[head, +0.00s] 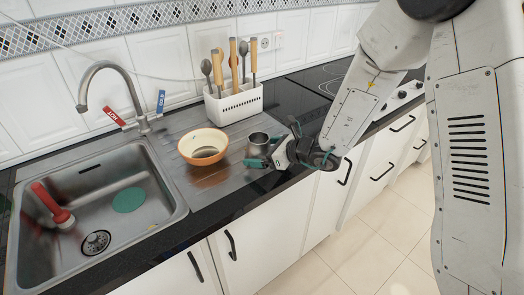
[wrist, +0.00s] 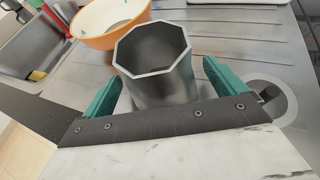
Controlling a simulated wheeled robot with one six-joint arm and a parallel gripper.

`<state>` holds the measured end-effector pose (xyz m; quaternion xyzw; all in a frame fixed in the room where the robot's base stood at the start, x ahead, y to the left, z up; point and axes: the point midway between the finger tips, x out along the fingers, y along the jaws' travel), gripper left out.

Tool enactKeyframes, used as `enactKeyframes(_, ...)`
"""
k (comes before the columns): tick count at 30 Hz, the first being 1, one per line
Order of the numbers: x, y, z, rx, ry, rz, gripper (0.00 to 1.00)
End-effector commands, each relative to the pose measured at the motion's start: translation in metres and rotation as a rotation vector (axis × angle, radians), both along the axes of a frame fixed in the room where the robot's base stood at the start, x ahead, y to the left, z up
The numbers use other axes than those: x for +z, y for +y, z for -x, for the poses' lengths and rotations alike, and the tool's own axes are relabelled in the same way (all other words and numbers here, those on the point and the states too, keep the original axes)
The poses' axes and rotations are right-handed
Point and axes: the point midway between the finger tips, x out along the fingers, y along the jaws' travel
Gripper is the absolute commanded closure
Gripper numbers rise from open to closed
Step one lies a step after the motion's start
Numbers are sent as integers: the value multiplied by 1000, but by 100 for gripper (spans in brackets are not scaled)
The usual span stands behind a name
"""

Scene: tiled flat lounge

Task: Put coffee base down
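The coffee base is a grey metal eight-sided cup (head: 259,146), open at the top and empty as far as I can see. It stands upright on the ribbed steel drainboard (head: 212,122), right of an orange bowl. In the wrist view the coffee base (wrist: 158,85) sits between the two teal fingers of my gripper (wrist: 162,73). The fingers are spread, with a visible gap on each side of the cup. My gripper (head: 272,144) reaches it from the right in the head view. The cup's bottom is partly hidden by my gripper in the wrist view.
The orange bowl (head: 203,146) is close beside the cup on the left; it also shows in the wrist view (wrist: 110,37). A white utensil holder (head: 234,105) stands behind. The sink (head: 95,215) with a red plunger (head: 52,205) is at left. A dark hob (head: 322,78) lies beyond.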

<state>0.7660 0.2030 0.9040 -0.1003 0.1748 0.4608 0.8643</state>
Motion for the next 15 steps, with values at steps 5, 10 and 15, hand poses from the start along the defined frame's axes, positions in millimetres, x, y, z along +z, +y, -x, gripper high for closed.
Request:
enactKeyframes(5,1,1,0,1,0,0,4)
enactKeyframes(10,8,-9,6,0,-2,0,4)
enactKeyframes(15,22,-36,23,-3,-2,-1,4)
